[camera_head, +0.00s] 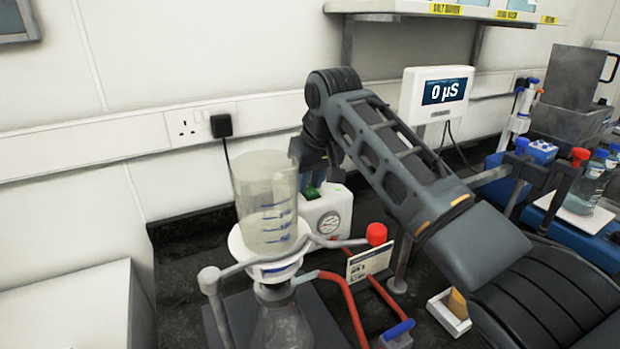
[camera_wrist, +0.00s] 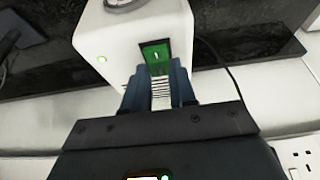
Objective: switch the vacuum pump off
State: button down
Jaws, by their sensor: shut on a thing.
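The vacuum pump (camera_head: 338,204) is a white box with a round gauge, standing behind the filter glassware. It fills the upper middle of the wrist view (camera_wrist: 112,38). Its green lit switch (camera_wrist: 154,50) is on the face towards my gripper, and a bit of green (camera_head: 311,191) shows in the head view. My gripper (camera_wrist: 159,70) has its two dark fingertips at either side of the switch and is shut on it. The fingers partly hide the switch, so I cannot tell its tilt. A small green light (camera_wrist: 101,59) glows on the pump.
A glass funnel (camera_head: 266,200) on a flask (camera_head: 281,322) stands in front of the pump, with red tubing (camera_head: 347,302) and a red-capped clamp rod beside it. A conductivity meter (camera_head: 436,94) reads 0 µS. A wall socket and black plug (camera_head: 221,126) are behind.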

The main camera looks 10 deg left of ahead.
aim_at(309, 189)
jog(key=shift+w+a+r+p, duration=0.1)
jog(key=shift+r+p, duration=0.15)
jog(key=shift+p, duration=0.4)
jog(key=shift+g+h+p, duration=0.3)
jog(key=shift+g, duration=0.2)
jog(key=shift+w+a+f+g+h, duration=0.1)
jog(key=shift+w+f+g+h, duration=0.2)
jog(key=shift+g+h, duration=0.15)
jog(key=shift+b, duration=0.3)
jog(key=shift+g, duration=0.35)
jog(key=c, duration=0.9)
grip_release()
jog(key=shift+s+r+b, duration=0.2)
jog(key=shift+r+b, duration=0.2)
jog(key=shift+r, duration=1.55)
jog(key=shift+s+r+b, duration=0.15)
jog(key=shift+r+b, duration=0.2)
jog(key=shift+r, duration=1.6)
